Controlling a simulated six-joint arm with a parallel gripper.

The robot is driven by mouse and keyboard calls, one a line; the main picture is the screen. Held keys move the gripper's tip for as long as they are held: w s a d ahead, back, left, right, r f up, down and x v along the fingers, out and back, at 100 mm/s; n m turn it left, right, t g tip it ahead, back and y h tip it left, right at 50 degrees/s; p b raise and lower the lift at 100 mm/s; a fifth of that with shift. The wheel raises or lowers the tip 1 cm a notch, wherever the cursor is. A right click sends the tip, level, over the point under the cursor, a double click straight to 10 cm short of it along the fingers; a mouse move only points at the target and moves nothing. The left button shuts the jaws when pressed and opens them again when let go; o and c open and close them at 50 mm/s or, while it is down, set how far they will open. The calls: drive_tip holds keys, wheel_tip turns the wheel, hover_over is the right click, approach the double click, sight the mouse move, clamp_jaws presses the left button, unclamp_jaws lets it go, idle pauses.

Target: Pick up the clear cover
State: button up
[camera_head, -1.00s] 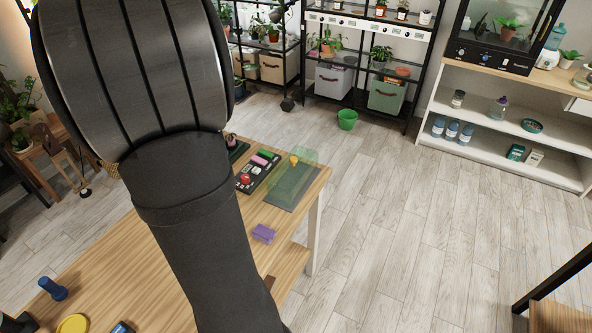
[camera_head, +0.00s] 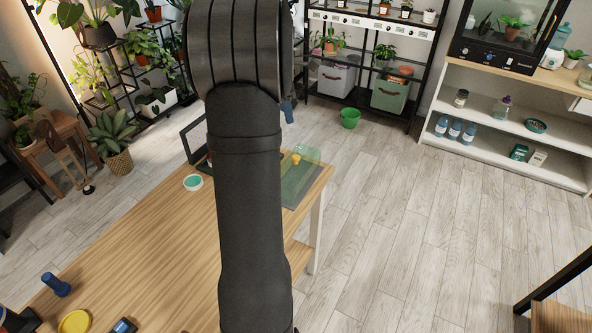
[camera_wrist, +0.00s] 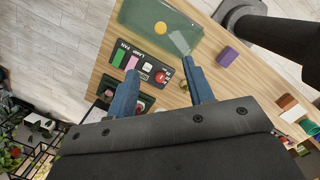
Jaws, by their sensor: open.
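The clear cover is a see-through, green-tinted box (camera_head: 312,155) at the far right corner of the wooden table, partly hidden by my arm in the head view. A yellow thing (camera_head: 296,159) shows at it. In the wrist view the cover (camera_wrist: 180,41) is at the top, around the yellow thing (camera_wrist: 160,28) on a dark green mat; its edges are faint. My gripper (camera_wrist: 160,69) is open and empty, its two blue fingers apart over the black control panel (camera_wrist: 150,56), below the cover in that view.
The panel has green, pink, white and red controls. A purple block (camera_wrist: 228,57) lies right of it in the wrist view.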

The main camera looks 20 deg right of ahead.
sight(296, 157)
drive_tip(key=d+f, duration=0.1)
drive_tip(key=f, duration=0.4)
drive_tip(key=d+f, duration=0.1)
drive_tip(key=f, duration=1.1)
drive_tip(key=shift+s+d, duration=0.1)
drive_tip(key=shift+d, duration=0.3)
clamp_jaws()
